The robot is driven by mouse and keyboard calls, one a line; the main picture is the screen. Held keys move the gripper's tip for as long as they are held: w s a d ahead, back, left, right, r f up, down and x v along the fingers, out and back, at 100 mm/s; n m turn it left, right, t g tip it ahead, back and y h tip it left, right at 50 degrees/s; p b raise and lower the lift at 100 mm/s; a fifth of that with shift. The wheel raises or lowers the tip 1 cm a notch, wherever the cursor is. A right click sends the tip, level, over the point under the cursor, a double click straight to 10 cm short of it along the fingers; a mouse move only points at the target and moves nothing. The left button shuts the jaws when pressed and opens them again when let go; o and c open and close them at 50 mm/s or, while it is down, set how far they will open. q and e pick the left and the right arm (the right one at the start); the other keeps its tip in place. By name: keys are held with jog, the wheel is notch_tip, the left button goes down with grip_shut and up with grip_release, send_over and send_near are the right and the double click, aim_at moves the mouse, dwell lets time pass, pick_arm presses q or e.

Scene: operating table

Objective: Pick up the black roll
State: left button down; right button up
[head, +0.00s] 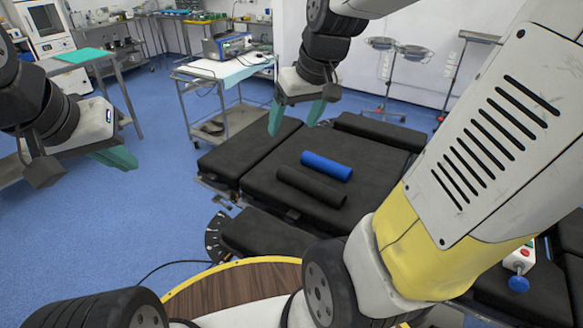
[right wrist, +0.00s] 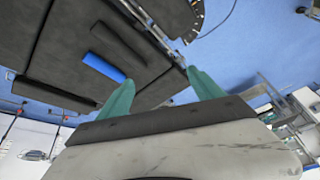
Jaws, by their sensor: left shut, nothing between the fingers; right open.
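The black roll (head: 311,187) lies on the dark padded operating table (head: 255,178), in front of and beside a blue roll (head: 327,166). In the right wrist view the black roll (right wrist: 117,45) and the blue roll (right wrist: 104,67) lie side by side below the gripper. My right gripper (head: 296,118) is open and empty above the back left part of the table; its green fingers (right wrist: 160,92) are spread apart in the wrist view. My left gripper (head: 120,158) is shut and empty at the far left, away from the table, over the blue floor.
A steel cart (head: 212,94) with a device stands behind the table. A green-topped bench (head: 85,56) is at the left. Two instrument stands (head: 399,50) are at the back right. My right arm covers the right side of the head view.

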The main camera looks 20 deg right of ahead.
jog(key=w+d+f+n+g+h, duration=0.15)
jog(key=w+d+f, duration=0.35)
jog(key=w+f, duration=0.55)
jog(key=n+g, duration=0.3)
send_over(310, 180)
notch_tip(310, 180, down, 14)
jog(key=shift+w+d, duration=0.1)
jog(key=shift+d+f+n, duration=0.1)
jog(key=shift+f+n, duration=0.15)
jog(key=shift+f, duration=0.5)
notch_tip(310, 180, down, 7)
jog(key=shift+r, duration=0.1)
jog(key=c, duration=1.6)
